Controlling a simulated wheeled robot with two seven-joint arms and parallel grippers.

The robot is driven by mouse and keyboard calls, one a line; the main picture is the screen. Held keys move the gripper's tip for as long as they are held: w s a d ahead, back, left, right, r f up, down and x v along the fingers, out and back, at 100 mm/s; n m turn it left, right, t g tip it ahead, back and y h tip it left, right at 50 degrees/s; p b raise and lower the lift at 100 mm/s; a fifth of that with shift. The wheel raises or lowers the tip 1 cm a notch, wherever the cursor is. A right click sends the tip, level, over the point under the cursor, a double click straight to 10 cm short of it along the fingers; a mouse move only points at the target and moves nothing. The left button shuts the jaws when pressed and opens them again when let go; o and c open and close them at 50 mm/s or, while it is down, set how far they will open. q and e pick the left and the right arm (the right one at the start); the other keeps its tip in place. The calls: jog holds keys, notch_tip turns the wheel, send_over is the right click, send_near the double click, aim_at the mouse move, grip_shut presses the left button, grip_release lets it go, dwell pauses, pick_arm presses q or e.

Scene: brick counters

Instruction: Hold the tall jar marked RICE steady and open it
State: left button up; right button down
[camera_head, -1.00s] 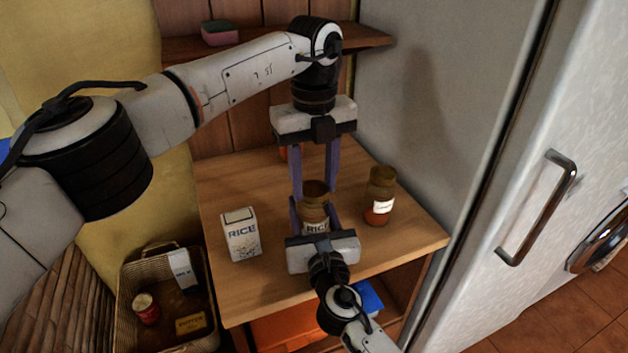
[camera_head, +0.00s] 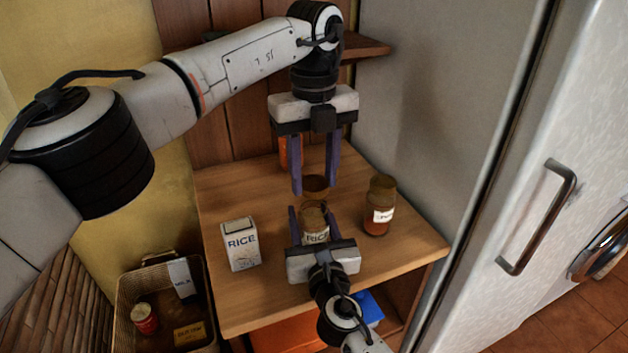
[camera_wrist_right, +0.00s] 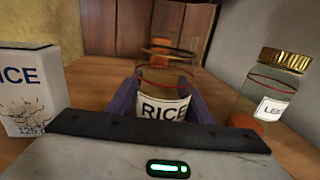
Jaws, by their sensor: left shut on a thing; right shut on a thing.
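The RICE jar (camera_head: 315,237) is glass with a white label and stands upright on the wooden table. My right gripper (camera_head: 308,214) is shut around its body; the wrist view shows the jar (camera_wrist_right: 163,106) between the purple fingers. My left gripper (camera_head: 315,188) points down from above, shut on the jar's brownish round lid (camera_head: 315,184). The lid is held above the jar's mouth with a gap between them, and it also shows over the rim in the wrist view (camera_wrist_right: 167,48).
A RICE carton (camera_head: 240,244) stands left of the jar. A second lidded jar (camera_head: 378,214) with reddish contents stands close on the right. An orange thing (camera_head: 290,152) is behind my left gripper. A basket (camera_head: 128,335) with groceries is at lower left. A fridge (camera_head: 460,180) bounds the right.

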pick_arm(q)
jog(key=shift+r, duration=1.25)
pick_arm(e)
jog(key=c, duration=0.8)
grip_release()
jog(key=shift+s, duration=0.1)
